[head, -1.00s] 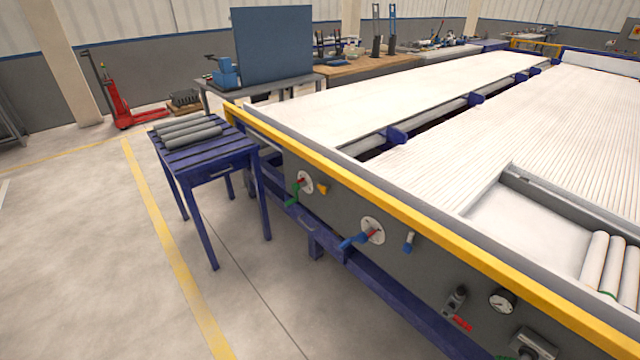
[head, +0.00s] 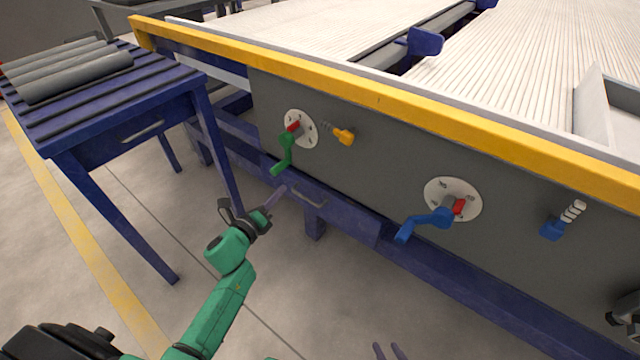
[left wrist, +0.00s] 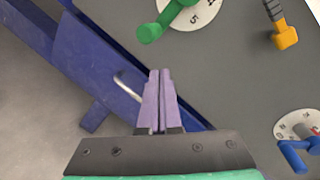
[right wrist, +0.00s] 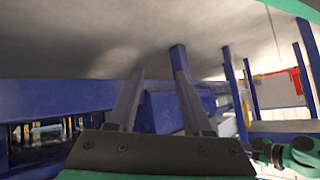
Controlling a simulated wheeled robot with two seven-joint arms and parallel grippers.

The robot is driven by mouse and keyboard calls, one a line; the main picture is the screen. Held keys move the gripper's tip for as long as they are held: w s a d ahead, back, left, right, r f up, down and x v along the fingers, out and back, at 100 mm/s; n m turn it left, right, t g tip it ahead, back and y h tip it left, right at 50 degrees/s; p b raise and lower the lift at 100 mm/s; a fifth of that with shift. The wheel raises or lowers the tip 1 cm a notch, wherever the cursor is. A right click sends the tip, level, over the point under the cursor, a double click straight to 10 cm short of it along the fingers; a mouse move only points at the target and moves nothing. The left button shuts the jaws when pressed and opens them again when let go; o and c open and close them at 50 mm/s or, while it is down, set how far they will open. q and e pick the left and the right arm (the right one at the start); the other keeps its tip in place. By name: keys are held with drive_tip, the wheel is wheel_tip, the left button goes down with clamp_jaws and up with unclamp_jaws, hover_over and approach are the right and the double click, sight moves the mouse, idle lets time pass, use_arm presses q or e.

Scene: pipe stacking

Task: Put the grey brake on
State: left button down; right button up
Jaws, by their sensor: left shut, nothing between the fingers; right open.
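A dark grey fitting (head: 626,305) sits at the right edge of the head view, cut off by the frame; I cannot tell whether it is the grey brake. On the grey panel (head: 380,140) a yellow-ended lever (head: 340,133) stands beside the green crank (head: 284,158), and a blue-ended lever (head: 563,220) stands right of the blue crank (head: 425,222). My left gripper (head: 279,192) is shut and empty, below the green crank and apart from it; it also shows in the left wrist view (left wrist: 160,75). My right gripper (head: 388,350) is open and empty at the bottom edge.
A blue table (head: 150,105) with several grey pipes (head: 75,75) stands at the left. A yellow rail (head: 380,93) runs along the panel's top. Blue frame beams (head: 450,290) run below the panel. The right wrist view shows blue legs (right wrist: 178,58) near my fingers.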

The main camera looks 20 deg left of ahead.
sight(336, 131)
use_arm(q)
drive_tip(key=d+r+m+t+h+b, duration=0.2)
drive_tip(key=d+r+m+h+b, duration=0.45)
drive_tip(key=m, duration=0.75)
drive_tip(key=w+d+r+y+p, duration=0.1)
drive_tip(key=w+d+r, duration=0.1)
drive_tip(key=w+r, duration=0.5)
drive_tip(key=shift+w+d+r, duration=0.25)
drive_tip(key=shift+d+r, duration=0.05)
drive_tip(key=shift+d, duration=0.1)
use_arm(e)
drive_tip(key=w+a+r+t+y, duration=0.2)
drive_tip(key=w+a+r, duration=0.1)
drive_tip(key=a, duration=0.1)
drive_tip(key=shift+a+r+m+t, duration=0.3)
drive_tip(key=shift+f, duration=0.2)
